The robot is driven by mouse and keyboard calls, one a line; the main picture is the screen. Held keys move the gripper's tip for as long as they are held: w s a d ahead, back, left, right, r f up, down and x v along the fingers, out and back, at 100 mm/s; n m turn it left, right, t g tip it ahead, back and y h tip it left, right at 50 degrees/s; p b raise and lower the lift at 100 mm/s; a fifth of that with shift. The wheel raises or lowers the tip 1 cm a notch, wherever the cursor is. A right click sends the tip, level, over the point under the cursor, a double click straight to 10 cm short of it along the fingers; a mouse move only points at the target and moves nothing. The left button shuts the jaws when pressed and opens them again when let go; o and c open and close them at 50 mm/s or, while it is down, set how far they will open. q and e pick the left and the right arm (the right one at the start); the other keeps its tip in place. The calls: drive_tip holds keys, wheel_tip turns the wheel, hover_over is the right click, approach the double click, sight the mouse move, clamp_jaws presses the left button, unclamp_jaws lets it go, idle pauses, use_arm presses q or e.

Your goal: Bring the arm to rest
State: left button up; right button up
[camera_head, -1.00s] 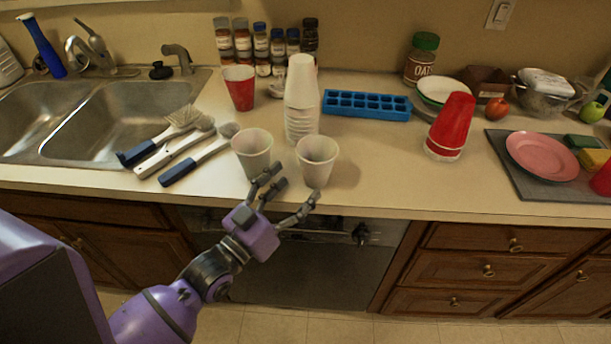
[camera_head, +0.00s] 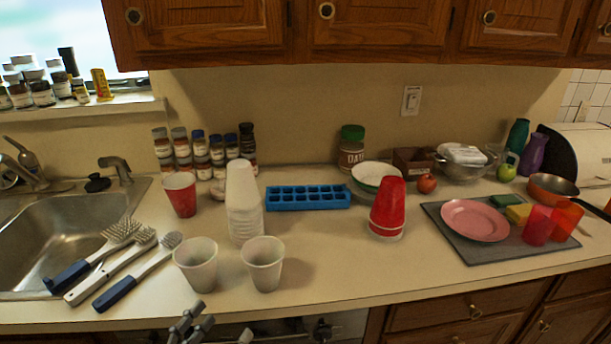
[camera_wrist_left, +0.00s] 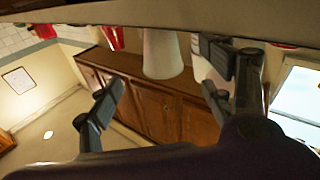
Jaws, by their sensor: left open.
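My left gripper (camera_head: 212,334) shows only its fingertips at the bottom edge of the head view. It is open and empty, in front of the counter edge and just below two upright white cups. The left cup (camera_head: 196,265) and the right cup (camera_head: 264,264) stand near the counter's front edge, apart from the fingers. In the left wrist view the gripper's fingers (camera_wrist_left: 165,95) are spread wide, with a white cup (camera_wrist_left: 162,54) beyond the gap between them. The rest of my left arm is out of the head view. My right gripper is not in view.
A stack of white cups (camera_head: 243,205) stands behind the two cups. Several brushes (camera_head: 118,265) lie at left by the sink (camera_head: 40,240). A red cup stack (camera_head: 387,208) and a grey mat (camera_head: 470,252) with a pink plate (camera_head: 474,220) are at right.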

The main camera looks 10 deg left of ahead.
use_arm(q)
drive_tip(key=s+d+f+n+g+y+p, duration=0.1)
drive_tip(key=s+f+g+y, duration=0.5)
drive_tip(key=s+f, duration=1.5)
wheel_tip(320, 180, down, 3)
drive_tip(key=n+g+p, duration=0.1)
drive_tip(key=g+p, duration=0.1)
drive_tip(key=g, duration=0.2)
drive_tip(key=shift+d+f+p, duration=0.15)
drive_tip(key=shift+d+p, duration=0.15)
drive_tip(key=shift+d, duration=0.1)
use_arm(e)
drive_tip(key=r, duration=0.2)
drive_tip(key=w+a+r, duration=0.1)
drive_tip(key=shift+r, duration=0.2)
use_arm(q)
drive_tip(key=shift+w, duration=0.1)
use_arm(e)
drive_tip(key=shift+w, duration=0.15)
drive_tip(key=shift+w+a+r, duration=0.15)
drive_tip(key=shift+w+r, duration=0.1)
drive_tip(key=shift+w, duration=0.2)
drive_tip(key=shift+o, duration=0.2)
